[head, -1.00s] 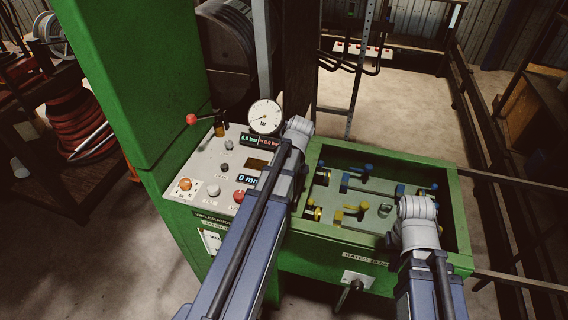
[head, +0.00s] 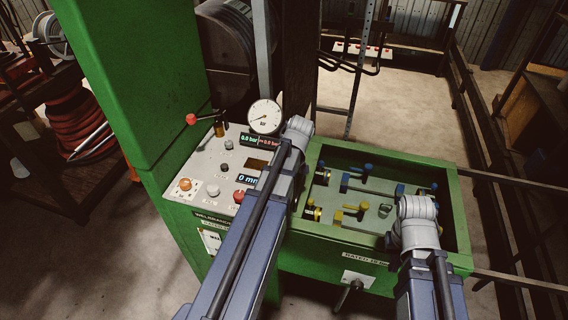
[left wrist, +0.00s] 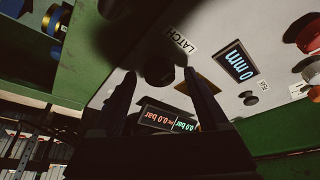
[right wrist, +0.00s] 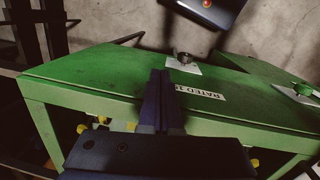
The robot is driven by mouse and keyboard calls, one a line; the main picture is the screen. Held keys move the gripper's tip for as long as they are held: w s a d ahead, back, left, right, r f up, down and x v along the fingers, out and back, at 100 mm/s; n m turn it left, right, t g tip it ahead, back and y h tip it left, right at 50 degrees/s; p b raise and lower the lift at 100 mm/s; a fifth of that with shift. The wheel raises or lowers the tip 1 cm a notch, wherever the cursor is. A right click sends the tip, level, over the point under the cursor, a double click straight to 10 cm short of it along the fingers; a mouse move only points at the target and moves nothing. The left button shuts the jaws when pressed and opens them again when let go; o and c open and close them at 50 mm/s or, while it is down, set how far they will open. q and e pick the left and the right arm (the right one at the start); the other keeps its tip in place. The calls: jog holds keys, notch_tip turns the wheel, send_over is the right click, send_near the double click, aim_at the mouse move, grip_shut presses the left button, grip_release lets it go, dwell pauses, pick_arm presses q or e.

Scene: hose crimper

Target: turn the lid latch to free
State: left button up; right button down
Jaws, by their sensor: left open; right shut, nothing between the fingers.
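In the left wrist view a dark knob (left wrist: 160,76) stands on the pale control panel (left wrist: 222,100), beside the "LATCH" label (left wrist: 180,40). My left gripper (left wrist: 160,84) is open, with one finger on each side of the knob in the picture. I cannot tell whether either finger touches it, nor which way the knob is turned. In the head view my left arm hides this knob and the left fingers. My right gripper (right wrist: 161,75) is shut and empty, over the green box (right wrist: 100,75), away from the knob.
The panel carries a gauge (head: 265,117), a red-tipped lever (head: 191,119), an orange button (head: 184,184) and lit displays (left wrist: 166,117). The open green bin (head: 456,215) holds blue and yellow fittings. A handle on a white plate (head: 360,279) projects from its front.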

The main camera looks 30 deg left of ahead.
pick_arm(q)
jog(key=p+v, duration=0.7)
jog(key=shift+d+r, duration=0.15)
jog(key=shift+r, duration=0.2)
jog(key=shift+s, duration=0.15)
jog(key=s+d+m, duration=0.1)
jog(key=d+m, duration=0.1)
jog(key=d, duration=0.3)
jog(key=s+d+f+m+h+b, duration=0.1)
jog(key=s+d+m, duration=0.1)
jog(key=d, duration=0.3)
jog(key=s+d+f+m, duration=0.1)
jog(key=s+d+m, duration=0.1)
jog(key=d, duration=0.3)
jog(key=shift+s+d+f+m+g+h, duration=0.2)
jog(key=shift+m+g+h, duration=0.15)
jog(key=shift+m, duration=0.25)
jog(key=s+d+m, duration=0.2)
jog(key=s+d, duration=0.1)
jog(key=d, duration=0.1)
jog(key=s+d+f+m+g, duration=0.1)
jog(key=s+d+m, duration=0.2)
jog(key=d, duration=0.1)
jog(key=s+d+m+h+b, duration=0.1)
jog(key=s+d+m, duration=0.2)
jog(key=d, duration=0.1)
jog(key=shift+s+f+g, duration=0.15)
jog(key=shift+f+g, duration=0.05)
jog(key=shift+g, duration=0.15)
